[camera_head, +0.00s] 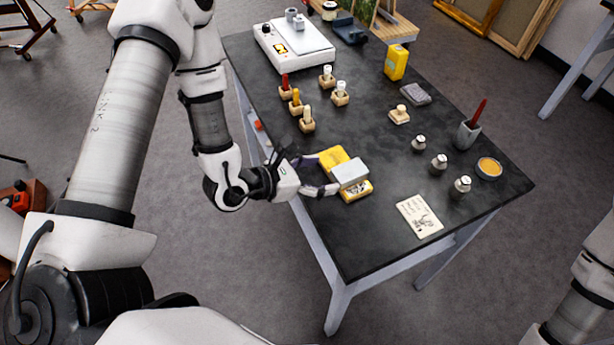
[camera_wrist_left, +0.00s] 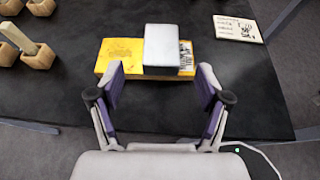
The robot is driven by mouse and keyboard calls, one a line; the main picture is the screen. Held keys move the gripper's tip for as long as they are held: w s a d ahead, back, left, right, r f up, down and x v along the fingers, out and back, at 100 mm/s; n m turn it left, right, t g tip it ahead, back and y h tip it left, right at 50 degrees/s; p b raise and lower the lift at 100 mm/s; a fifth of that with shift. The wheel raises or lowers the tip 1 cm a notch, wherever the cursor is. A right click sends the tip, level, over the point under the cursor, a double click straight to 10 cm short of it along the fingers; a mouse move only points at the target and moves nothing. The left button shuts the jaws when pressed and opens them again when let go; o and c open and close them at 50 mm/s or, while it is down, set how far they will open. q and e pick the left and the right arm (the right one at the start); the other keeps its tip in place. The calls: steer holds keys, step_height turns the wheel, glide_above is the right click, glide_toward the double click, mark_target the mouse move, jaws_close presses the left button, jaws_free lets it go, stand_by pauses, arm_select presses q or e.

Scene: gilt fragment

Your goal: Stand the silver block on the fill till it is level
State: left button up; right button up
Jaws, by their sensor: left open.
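The silver block (camera_head: 350,173) rests across a yellow slab (camera_head: 333,157) near the table's left edge. In the left wrist view the block (camera_wrist_left: 161,45) covers the slab's middle, with yellow (camera_wrist_left: 115,55) showing on its left and a dark-and-white patterned strip (camera_wrist_left: 186,55) on its right. The fill cannot be told apart; it may be under the block. I cannot tell whether the block is level. My left gripper (camera_head: 325,174) is open and empty beside the slab. In its wrist view, its fingers (camera_wrist_left: 161,75) are wide apart, short of the block.
Wooden holders with coloured sticks (camera_head: 307,120) stand beyond the slab. A card (camera_head: 419,216) lies to its right. Several small metal weights (camera_head: 439,162) and an orange dish (camera_head: 489,168) are farther right. A white device (camera_head: 295,48) sits at the back.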

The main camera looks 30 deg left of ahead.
arm_select(q)
steer(key=v, duration=0.3)
steer(key=shift+a+r+p, duration=0.1)
steer(key=shift+r+p, duration=0.05)
steer(key=shift+p, duration=0.2)
steer(key=s+d+f+m+g, duration=0.25)
steer(key=s+m+g, duration=0.2)
steer(key=s, duration=0.35)
steer(key=s+d+f+m+g+h, duration=0.1)
steer(key=s+f+m+g, duration=0.25)
steer(key=s+g, duration=0.35)
steer(key=s+d+f+m+g, duration=0.2)
steer(key=s+m+g, duration=0.2)
steer(key=s, duration=0.5)
steer(key=s+a+f+m+g+y, duration=0.1)
steer(key=s+a+f+m+y, duration=0.15)
steer(key=a+m+y, duration=0.2)
steer(key=s+a+f+m+g+y, duration=0.1)
steer(key=s+a+f+m+y, duration=0.1)
steer(key=a+f+m+y, duration=0.25)
steer(key=w+f+m+t, duration=0.4)
steer(key=w+m+t, duration=0.2)
steer(key=w, duration=0.3)
steer(key=shift+w+a+f+m, duration=0.15)
steer(key=shift+w+f+m, duration=0.1)
steer(key=shift+m, duration=0.55)
